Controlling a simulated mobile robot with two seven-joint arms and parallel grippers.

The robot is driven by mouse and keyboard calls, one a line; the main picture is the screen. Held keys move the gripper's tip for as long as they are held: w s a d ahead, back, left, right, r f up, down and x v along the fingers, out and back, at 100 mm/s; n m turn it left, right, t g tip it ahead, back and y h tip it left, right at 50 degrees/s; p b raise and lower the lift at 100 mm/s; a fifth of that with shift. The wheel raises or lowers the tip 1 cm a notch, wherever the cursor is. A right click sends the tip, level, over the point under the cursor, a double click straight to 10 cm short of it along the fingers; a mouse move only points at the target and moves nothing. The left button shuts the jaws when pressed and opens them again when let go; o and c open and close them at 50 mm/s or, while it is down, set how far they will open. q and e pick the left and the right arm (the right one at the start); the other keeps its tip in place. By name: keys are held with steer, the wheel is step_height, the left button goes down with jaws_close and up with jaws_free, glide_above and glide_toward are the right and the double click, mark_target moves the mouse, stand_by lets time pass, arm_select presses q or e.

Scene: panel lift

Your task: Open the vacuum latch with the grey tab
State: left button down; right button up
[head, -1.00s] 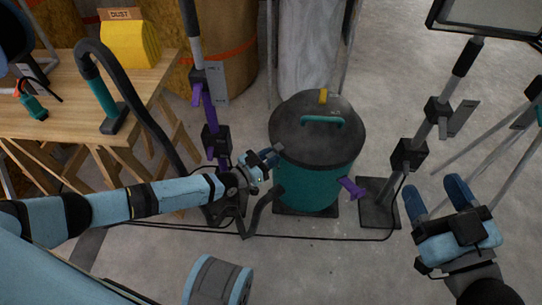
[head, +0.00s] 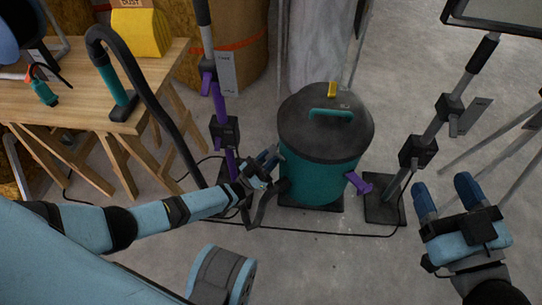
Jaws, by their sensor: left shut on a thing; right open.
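The vacuum (head: 320,172) is a teal drum with a dark grey lid (head: 300,120) and a teal handle on top. A yellow tab (head: 332,90) shows at the back of the lid and a purple tab (head: 359,182) sticks out at its right side. My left gripper (head: 272,156) is at the drum's left side, just under the lid rim, shut on what appears to be the grey tab; the fingers mostly hide it. My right gripper (head: 443,194) is open and empty, to the right, apart from the vacuum.
A purple and grey stand (head: 221,110) rises behind my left gripper. Another stand (head: 425,150) is between the vacuum and my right gripper. A wooden workbench (head: 160,80) is at left, with a black hose curving down. A cable crosses the floor in front.

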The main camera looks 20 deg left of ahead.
mark_target(274, 152)
steer(key=shift+w+f, duration=0.1)
stand_by(0.3)
steer(key=shift+c, duration=0.3)
steer(key=shift+a, duration=0.1)
steer(key=c, duration=0.3)
steer(key=shift+w+a+r+n, duration=0.1)
steer(key=shift+w+r+n, duration=0.1)
steer(key=shift+r+n, duration=0.1)
steer(key=c, duration=0.4)
steer(key=w+a+n+y, duration=0.1)
steer(key=n, duration=0.1)
steer(key=w+a+r+n+y, duration=0.1)
steer(key=n, duration=0.1)
steer(key=w+a+n, duration=0.1)
steer(key=shift+w+r+n+g+y, duration=0.1)
steer(key=shift+r+n+g+y, duration=0.1)
steer(key=shift+n+g+y, duration=0.15)
jaws_close()
steer(key=w+a+f+m+g+h, duration=0.3)
steer(key=w+a+f+g, duration=0.2)
steer(key=w+a+f, duration=0.55)
steer(key=w+a+f+g+h, duration=0.45)
steer(key=w+a+g, duration=0.45)
steer(key=a+g, duration=0.25)
steer(key=shift+n, duration=0.25)
steer(key=x, duration=1.2)
steer(key=s+x, duration=0.1)
steer(key=x, duration=0.6)
steer(key=shift+a, duration=0.1)
